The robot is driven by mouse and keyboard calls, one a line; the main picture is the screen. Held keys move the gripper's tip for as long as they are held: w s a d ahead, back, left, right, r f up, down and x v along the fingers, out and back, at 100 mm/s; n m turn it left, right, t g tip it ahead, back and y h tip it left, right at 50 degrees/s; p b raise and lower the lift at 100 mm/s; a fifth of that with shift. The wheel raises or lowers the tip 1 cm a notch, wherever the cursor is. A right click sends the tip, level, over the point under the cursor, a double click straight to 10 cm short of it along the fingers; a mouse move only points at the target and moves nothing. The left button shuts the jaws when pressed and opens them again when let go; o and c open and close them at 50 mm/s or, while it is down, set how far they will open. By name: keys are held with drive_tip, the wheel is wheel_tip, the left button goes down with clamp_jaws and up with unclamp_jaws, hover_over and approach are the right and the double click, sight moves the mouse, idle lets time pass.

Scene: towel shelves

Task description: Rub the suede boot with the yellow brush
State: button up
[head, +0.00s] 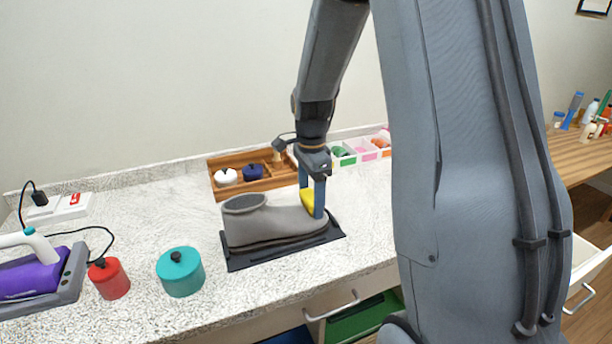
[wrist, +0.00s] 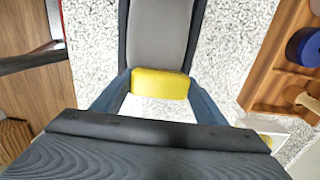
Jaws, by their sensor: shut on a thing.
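The grey suede boot (head: 262,225) lies on a dark base (head: 240,260) on the speckled counter, its opening at the left and its toe at the right. My gripper (head: 312,202) points down at the toe end and is shut on the yellow brush (head: 308,201). In the wrist view the yellow brush (wrist: 160,83) sits between the two blue fingers, against the near end of the boot (wrist: 160,35). The brush appears to touch the toe, but its underside is hidden.
A wooden tray (head: 229,196) with a white and a blue lidded pot stands behind the boot. A teal pot (head: 180,272), a red pot (head: 110,279) and a purple iron (head: 35,278) are to the left. Small coloured bins (head: 362,149) stand behind my arm. Counter between teal pot and tray is clear.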

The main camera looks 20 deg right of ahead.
drive_tip(key=shift+d+f+b, duration=0.2)
drive_tip(key=shift+d+b, duration=0.2)
drive_tip(key=shift+d, duration=0.8)
drive_tip(key=shift+d+f+b, duration=0.15)
drive_tip(key=shift+f+b, duration=0.05)
drive_tip(key=shift+b, duration=0.2)
drive_tip(key=shift+a+r+p, duration=0.2)
drive_tip(key=shift+a+p, duration=0.1)
drive_tip(key=shift+a, duration=0.2)
drive_tip(key=shift+a+r+p, duration=0.15)
drive_tip(key=shift+a+p, duration=0.1)
drive_tip(key=shift+a, duration=0.2)
drive_tip(key=shift+a+r+p, duration=0.1)
drive_tip(key=shift+a+p, duration=0.3)
drive_tip(key=shift+a, duration=0.7)
drive_tip(key=shift+r+p, duration=0.3)
drive_tip(key=shift+c, duration=0.5)
wheel_tip(320, 180, up, 2)
drive_tip(key=shift+a+p, duration=0.1)
drive_tip(key=shift+p, duration=0.2)
drive_tip(key=shift+r+p, duration=0.3)
drive_tip(key=shift+p, duration=0.05)
drive_tip(key=shift+r+p, duration=1.9)
drive_tip(key=shift+r, duration=0.6)
